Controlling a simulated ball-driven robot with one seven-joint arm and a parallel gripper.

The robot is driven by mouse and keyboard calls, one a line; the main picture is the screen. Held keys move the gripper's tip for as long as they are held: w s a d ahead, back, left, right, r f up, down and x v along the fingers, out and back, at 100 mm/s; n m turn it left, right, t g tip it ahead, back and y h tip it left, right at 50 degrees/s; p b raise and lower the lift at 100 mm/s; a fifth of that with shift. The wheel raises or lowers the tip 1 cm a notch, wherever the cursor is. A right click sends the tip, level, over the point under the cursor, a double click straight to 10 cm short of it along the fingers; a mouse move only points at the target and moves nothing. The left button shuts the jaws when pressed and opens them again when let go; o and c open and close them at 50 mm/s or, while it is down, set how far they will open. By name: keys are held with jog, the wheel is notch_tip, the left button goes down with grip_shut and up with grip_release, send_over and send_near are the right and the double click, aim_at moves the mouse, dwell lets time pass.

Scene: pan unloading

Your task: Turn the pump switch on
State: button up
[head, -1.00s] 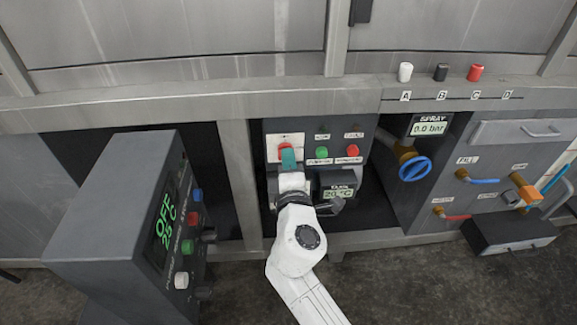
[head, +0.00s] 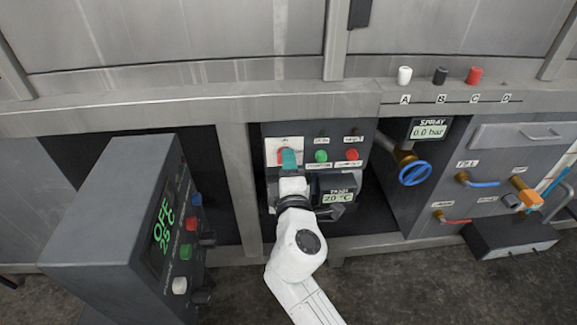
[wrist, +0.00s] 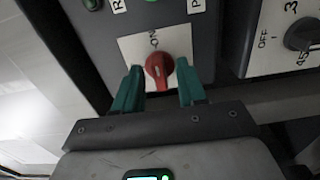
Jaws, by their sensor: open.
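The pump switch is a red rotary knob (wrist: 159,66) on a white plate (wrist: 130,47) with an "ON" label at its edge. In the head view the red knob (head: 282,153) shows only partly, behind my gripper, at the upper left of the grey control panel (head: 335,132). My gripper (wrist: 159,76) is open, with one teal finger on each side of the knob. In the wrist view gaps show between the fingers and the knob. I cannot tell how deep the fingers reach around it.
A green button (head: 321,156) and a red button (head: 352,154) sit right of the switch. A display box (head: 338,189) lies just below them. A dark cabinet reading OFF (head: 120,215) stands to the left. A blue valve wheel (head: 415,173) is to the right.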

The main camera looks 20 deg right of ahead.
jog(key=p+v, duration=0.2)
jog(key=v, duration=0.8)
jog(key=shift+s+a, duration=0.15)
jog(key=shift+s, duration=0.25)
